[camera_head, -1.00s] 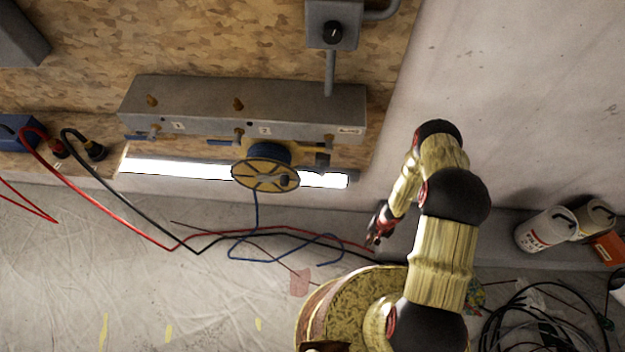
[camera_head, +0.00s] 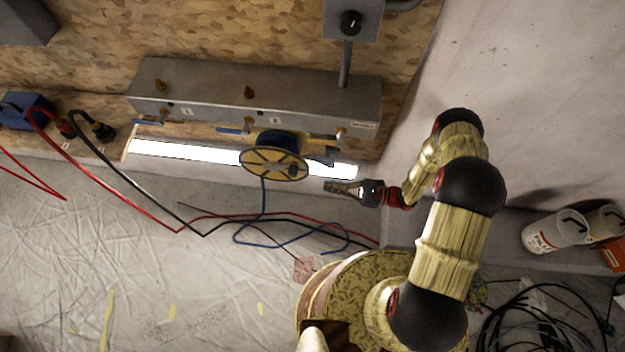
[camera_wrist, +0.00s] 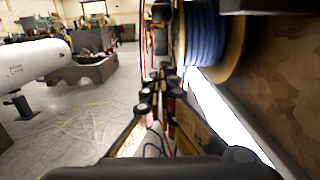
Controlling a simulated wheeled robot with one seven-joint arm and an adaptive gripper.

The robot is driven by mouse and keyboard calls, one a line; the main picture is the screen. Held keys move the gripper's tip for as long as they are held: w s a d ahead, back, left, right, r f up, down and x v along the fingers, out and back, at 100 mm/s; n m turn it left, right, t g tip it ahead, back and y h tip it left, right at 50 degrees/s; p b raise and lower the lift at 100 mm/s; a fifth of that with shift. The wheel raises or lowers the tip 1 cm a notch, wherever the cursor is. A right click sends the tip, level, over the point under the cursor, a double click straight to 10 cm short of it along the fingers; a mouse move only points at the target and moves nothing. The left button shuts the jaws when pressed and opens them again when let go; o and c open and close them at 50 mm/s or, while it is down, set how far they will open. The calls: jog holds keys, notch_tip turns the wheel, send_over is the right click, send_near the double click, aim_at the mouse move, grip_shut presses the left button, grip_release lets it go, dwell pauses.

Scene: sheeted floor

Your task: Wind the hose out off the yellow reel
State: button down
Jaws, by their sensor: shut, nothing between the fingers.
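The yellow reel (camera_head: 274,163) is mounted under the long grey metal box on the wall. Its round spoked face has a small dark crank knob, and blue hose is wound behind it. The blue hose (camera_head: 263,200) hangs from the reel and lies in loops on the floor. My gripper (camera_head: 328,186) is just right of the reel and a little below it, pointing left, shut and empty, not touching it as far as I can see. In the wrist view the reel (camera_wrist: 238,40) with wound blue hose is at the upper right, beside my shut fingers (camera_wrist: 160,75).
The grey box (camera_head: 255,95) with brass fittings and taps is above the reel. A bright light strip (camera_head: 185,152) runs behind it. Red and black cables (camera_head: 150,215) cross the floor at left. The left floor is mostly clear.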

jog(key=a+r+b, duration=0.2)
jog(key=a+r, duration=0.2)
jog(key=a, duration=0.6)
jog(key=shift+w+a+r, duration=0.15)
jog(key=shift+w, duration=0.25)
